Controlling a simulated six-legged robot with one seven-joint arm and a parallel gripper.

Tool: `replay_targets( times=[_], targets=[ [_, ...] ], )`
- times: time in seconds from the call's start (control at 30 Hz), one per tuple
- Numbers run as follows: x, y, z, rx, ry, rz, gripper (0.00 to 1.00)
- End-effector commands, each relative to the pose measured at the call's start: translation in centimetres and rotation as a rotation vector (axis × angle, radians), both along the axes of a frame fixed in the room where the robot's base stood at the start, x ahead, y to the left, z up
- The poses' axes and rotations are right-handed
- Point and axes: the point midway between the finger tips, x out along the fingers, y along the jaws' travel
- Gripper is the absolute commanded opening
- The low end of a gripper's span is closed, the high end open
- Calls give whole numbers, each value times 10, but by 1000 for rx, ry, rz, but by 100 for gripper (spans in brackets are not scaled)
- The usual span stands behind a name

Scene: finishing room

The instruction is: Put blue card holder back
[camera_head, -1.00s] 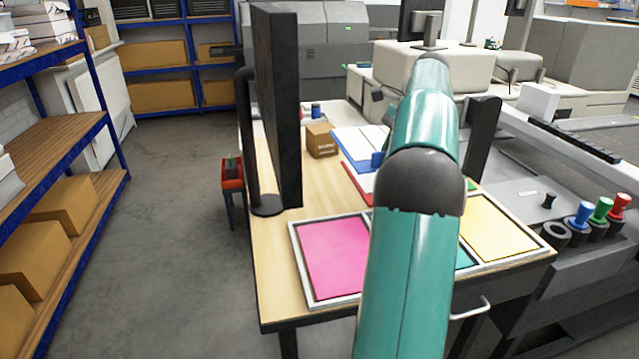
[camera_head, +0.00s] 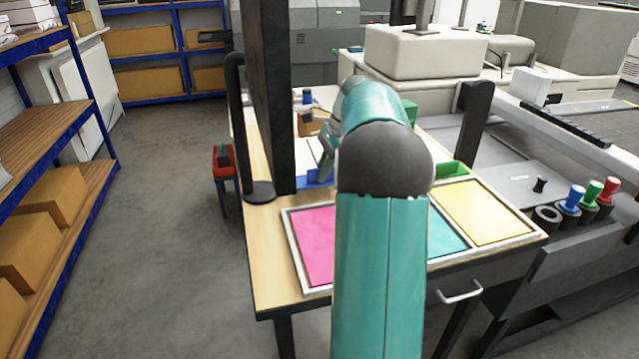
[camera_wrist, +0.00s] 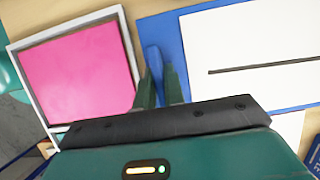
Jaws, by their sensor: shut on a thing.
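The blue card holder (camera_wrist: 178,45) is a blue board with a white panel and a dark line across it. In the wrist view it fills the upper right. My gripper (camera_wrist: 160,88) is shut on its upright blue grip (camera_wrist: 154,60), between two dark green fingers.
The wooden table (camera_head: 262,240) carries a white-framed tray with pink (camera_head: 312,240), teal and yellow (camera_head: 482,212) panels at its front. A dark upright post (camera_head: 266,100) stands at the left. Green pieces (camera_head: 451,169) lie right of my arm. A cardboard box (camera_head: 312,123) is behind.

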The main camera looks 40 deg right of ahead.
Motion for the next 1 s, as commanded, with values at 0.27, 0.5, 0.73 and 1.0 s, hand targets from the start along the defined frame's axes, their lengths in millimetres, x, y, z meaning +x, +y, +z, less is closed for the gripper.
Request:
replay_targets(
  times=[0.27,0.5,0.73,1.0],
  targets=[
    [7,5,-31,2,2,-1,0],
    [7,5,-41,-1,-2,-1,0],
    [7,5,-45,-1,-2,-1,0],
    [7,5,-44,0,0,-1,32]
  ],
)
